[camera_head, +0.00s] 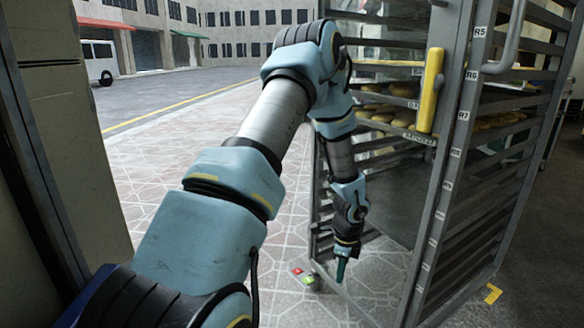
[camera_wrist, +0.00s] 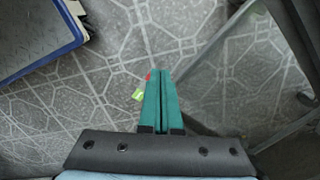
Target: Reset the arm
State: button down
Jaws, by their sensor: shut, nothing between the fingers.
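My gripper (camera_head: 341,268) points down at the end of my blue and grey arm, in front of the lower part of a metal rack trolley (camera_head: 437,190). In the wrist view my gripper (camera_wrist: 160,72) shows two green fingers pressed together with nothing between them. Tiled floor lies below the fingertips. The arm reaches out from the lower left of the head view and bends downward at its elbow.
The rack holds trays of bread (camera_head: 398,118) and has a yellow handle (camera_head: 430,90) close to the right of my arm. Small red and green pedals (camera_head: 304,276) sit low beside the gripper. Open paving (camera_head: 130,165) lies to the left. A blue-edged object (camera_wrist: 38,35) shows at the upper left of the wrist view.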

jog(key=s+a+r+n+t, duration=0.1)
jog(key=s+a+r+n, duration=0.4)
jog(key=a+r+n, duration=0.6)
jog(key=s+a+r+n, duration=0.5)
jog(key=a+r+n, duration=0.5)
jog(key=r, duration=0.2)
notch_tip(320, 180, up, 32)
jog(key=n+p, duration=0.1)
jog(key=p, duration=3.1)
jog(key=shift+s+r+h, duration=0.15)
jog(key=shift+s+h, duration=0.15)
jog(key=shift+s, duration=0.1)
